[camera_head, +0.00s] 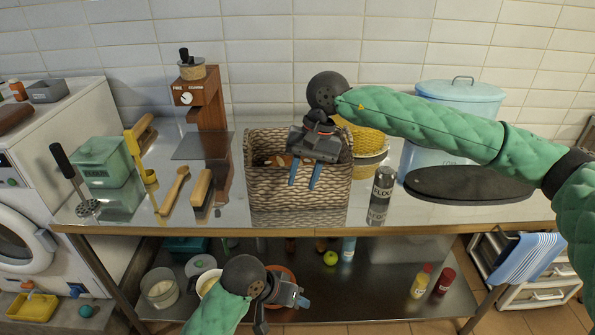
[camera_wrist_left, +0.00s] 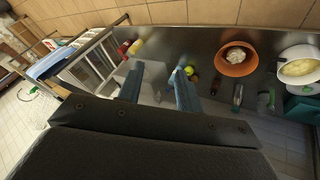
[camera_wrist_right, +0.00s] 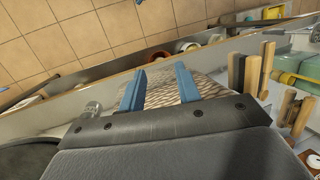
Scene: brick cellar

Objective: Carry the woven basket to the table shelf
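The woven basket (camera_head: 268,205) stands upright on the steel tabletop near its front edge, with brown items inside. My right gripper (camera_head: 304,188) is over the basket's front right part, its blue fingers spread and pointing down. The right wrist view shows the basket's weave (camera_wrist_right: 165,95) between and beyond the fingers; I cannot tell whether they touch it. The lower table shelf (camera_head: 385,292) is dark metal. My left gripper (camera_head: 303,300) is low, in front of this shelf. The left wrist view shows its fingers (camera_wrist_left: 158,88) open and empty.
A flour shaker (camera_head: 382,185) stands right of the basket, a yellow woven bowl (camera_head: 368,142) behind it, and brushes (camera_head: 202,187) to its left. The shelf holds an orange bowl (camera_wrist_left: 236,60), a green apple (camera_head: 330,258) and bottles (camera_head: 420,282).

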